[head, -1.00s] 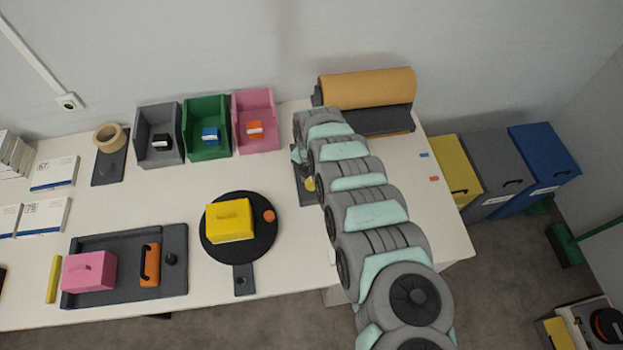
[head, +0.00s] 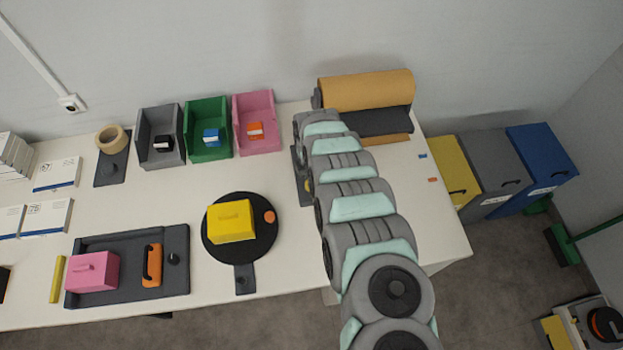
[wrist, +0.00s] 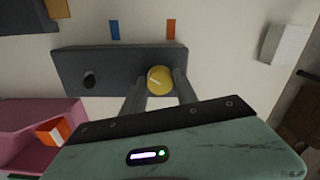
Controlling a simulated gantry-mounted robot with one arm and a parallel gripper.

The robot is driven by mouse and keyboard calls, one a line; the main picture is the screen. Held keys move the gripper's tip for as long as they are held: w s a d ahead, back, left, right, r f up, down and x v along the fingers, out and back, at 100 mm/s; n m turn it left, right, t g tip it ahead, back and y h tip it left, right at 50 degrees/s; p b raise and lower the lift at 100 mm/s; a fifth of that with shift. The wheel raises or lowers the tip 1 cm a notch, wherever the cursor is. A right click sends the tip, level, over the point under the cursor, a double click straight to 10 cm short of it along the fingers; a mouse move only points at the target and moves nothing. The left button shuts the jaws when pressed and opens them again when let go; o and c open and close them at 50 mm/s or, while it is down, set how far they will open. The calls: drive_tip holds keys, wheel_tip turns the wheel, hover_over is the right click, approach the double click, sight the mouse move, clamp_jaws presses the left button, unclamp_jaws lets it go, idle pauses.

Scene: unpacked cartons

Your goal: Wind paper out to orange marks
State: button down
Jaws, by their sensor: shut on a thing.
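The brown paper roll (head: 365,90) stands at the back right of the table in the head view. A short strip of paper (head: 396,138) shows past the front of its dark base (head: 385,122). An orange mark (head: 432,180) and a blue mark (head: 423,156) lie right of the strip. In the wrist view my gripper (wrist: 158,88) is shut on a yellow knob (wrist: 159,79) on a dark panel (wrist: 125,72). An orange mark (wrist: 171,28), a blue mark (wrist: 115,29) and a bit of paper (wrist: 57,8) show beyond the panel. My arm hides the gripper in the head view.
Grey (head: 144,128), green (head: 190,128) and pink (head: 238,120) bins stand left of the roll. A black turntable (head: 240,258) with a yellow box (head: 231,222) is left of my arm. A black knob (wrist: 89,80) shares the dark panel.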

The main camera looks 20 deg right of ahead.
drive_tip(key=m+p, duration=0.1)
drive_tip(key=m, duration=0.4)
drive_tip(key=shift+m, duration=0.3)
drive_tip(key=m, duration=0.5)
drive_tip(key=shift+a+p, duration=0.1)
drive_tip(key=shift+p, duration=0.3)
drive_tip(key=m, duration=0.5)
drive_tip(key=shift+m, duration=0.4)
drive_tip(key=m, duration=0.4)
drive_tip(key=shift+f, duration=0.1)
drive_tip(key=m+b, duration=0.1)
drive_tip(key=m, duration=0.4)
drive_tip(key=m+b, duration=0.2)
drive_tip(key=m, duration=0.3)
drive_tip(key=shift+a+m, duration=0.1)
drive_tip(key=shift+m, duration=0.2)
drive_tip(key=m+b, duration=0.2)
drive_tip(key=m, duration=0.3)
drive_tip(key=shift+m+b, duration=0.8)
drive_tip(key=shift+m, duration=1.6)
